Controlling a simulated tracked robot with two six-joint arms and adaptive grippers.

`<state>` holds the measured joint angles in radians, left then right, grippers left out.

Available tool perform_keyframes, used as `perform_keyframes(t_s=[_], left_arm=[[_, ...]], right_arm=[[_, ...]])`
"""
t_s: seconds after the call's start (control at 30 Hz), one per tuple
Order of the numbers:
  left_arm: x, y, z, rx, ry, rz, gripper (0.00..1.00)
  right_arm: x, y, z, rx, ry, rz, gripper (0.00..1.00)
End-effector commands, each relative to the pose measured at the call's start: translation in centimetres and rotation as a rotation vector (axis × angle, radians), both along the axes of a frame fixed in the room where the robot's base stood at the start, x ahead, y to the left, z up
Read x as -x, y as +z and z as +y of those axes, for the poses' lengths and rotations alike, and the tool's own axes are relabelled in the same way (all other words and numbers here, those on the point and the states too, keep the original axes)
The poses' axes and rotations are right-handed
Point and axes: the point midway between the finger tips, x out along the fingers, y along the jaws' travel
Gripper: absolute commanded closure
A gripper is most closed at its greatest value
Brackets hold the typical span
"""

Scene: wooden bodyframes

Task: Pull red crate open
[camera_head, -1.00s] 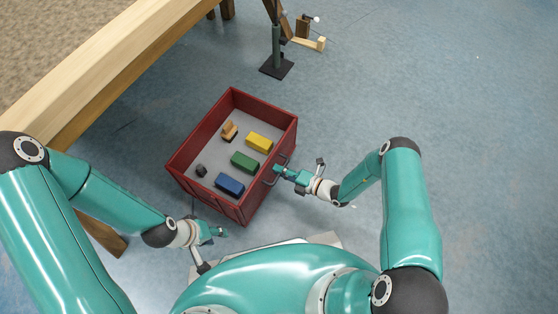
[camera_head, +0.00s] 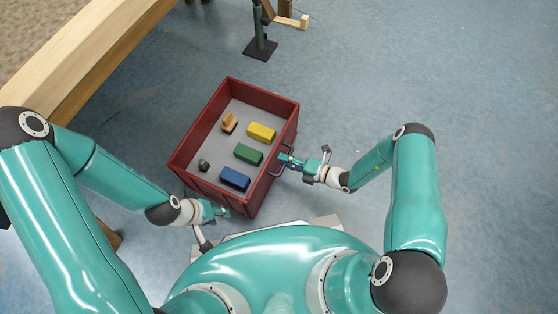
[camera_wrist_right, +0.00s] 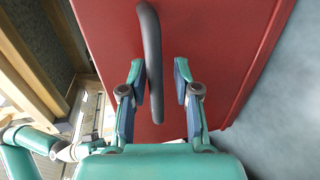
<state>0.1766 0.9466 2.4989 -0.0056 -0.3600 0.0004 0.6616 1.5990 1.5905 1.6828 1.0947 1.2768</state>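The red crate (camera_head: 188,147) stands on the floor in the middle of the head view, open at the top. A dark bar handle (camera_head: 279,166) is on its right side. My right gripper (camera_head: 284,158) is at this handle. In the right wrist view, the handle (camera_wrist_right: 151,55) runs between the two open fingers of my right gripper (camera_wrist_right: 160,85), nearer the left finger, against the red wall. My left gripper (camera_head: 224,212) is low at the crate's near side; its fingers are too small to judge, as is whether it touches.
Inside the crate lie yellow (camera_head: 261,132), green (camera_head: 248,154) and blue (camera_head: 235,178) blocks, an orange-brown piece (camera_head: 229,123) and a small dark piece (camera_head: 204,165). A wooden bench (camera_head: 100,65) runs along the left. A dark stand (camera_head: 260,48) is behind. Floor at right is clear.

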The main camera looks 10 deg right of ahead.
Motion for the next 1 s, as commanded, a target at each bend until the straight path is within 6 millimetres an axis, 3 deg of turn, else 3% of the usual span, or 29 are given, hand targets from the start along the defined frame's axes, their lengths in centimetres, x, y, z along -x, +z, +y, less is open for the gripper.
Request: perform_keyframes(t_s=[0.47, 1.0], left_arm=[[0.0, 0.1, 0.0, 0.000, 0.000, 0.000, 0.60], [0.0, 0.1, 0.0, 0.000, 0.000, 0.000, 0.60]], right_arm=[[0.4, 0.4, -0.7, -0.001, 0.002, -0.005, 0.61], [6.1, 2.2, -8.1, -0.001, 0.000, -0.003, 0.61]])
